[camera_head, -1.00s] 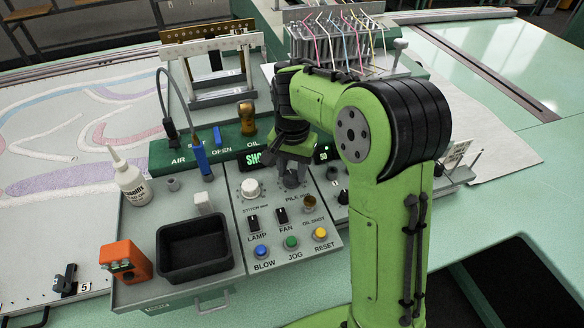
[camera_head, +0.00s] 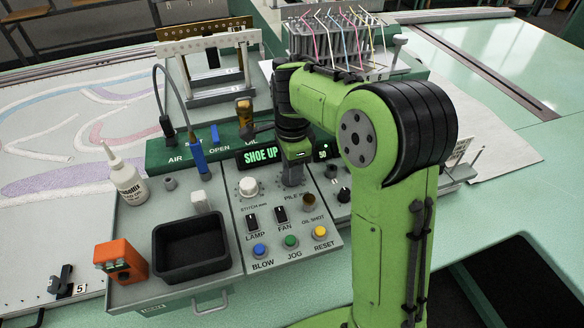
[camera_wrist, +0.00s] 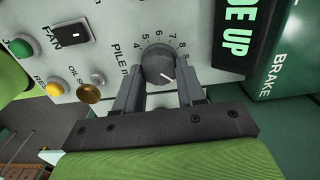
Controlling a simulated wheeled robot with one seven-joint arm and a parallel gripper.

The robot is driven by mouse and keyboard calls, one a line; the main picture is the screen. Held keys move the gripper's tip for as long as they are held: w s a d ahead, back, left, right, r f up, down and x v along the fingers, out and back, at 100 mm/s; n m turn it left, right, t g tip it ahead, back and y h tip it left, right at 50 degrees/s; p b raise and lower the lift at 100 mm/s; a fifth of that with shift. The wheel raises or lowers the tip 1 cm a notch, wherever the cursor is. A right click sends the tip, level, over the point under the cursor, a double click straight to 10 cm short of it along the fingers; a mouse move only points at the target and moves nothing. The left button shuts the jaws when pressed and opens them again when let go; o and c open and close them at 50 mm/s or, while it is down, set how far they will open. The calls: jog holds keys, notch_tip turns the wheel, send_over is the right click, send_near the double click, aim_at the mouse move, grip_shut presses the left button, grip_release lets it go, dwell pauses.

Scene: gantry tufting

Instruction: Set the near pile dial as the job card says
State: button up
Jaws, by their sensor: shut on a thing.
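The pile dial (camera_wrist: 159,62) is a dark grey round knob on the pale console, ringed by printed numbers. A short white mark on its face points to the lower right in the wrist view, away from the top numbers; I cannot read an exact setting. My gripper (camera_wrist: 160,86) has one finger on each side of the dial and is shut on it. In the head view my gripper (camera_head: 293,172) points straight down over the dial and mostly hides it. A small upright white card (camera_head: 458,152) stands at the right; its writing is unreadable.
The green display (camera_head: 261,157) reads SHOE UP. A white stitch knob (camera_head: 248,187), lamp and fan switches, and blue, green and yellow buttons (camera_head: 320,233) lie close by. A black tray (camera_head: 191,272), white bottle (camera_head: 128,180) and orange device (camera_head: 121,262) stand left.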

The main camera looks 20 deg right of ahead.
jog(key=shift+m, duration=0.8)
jog(key=o, duration=1)
jog(key=shift+o, duration=0.2)
notch_tip(320, 180, up, 16)
jog(key=p, duration=0.5)
jog(key=shift+f, duration=0.1)
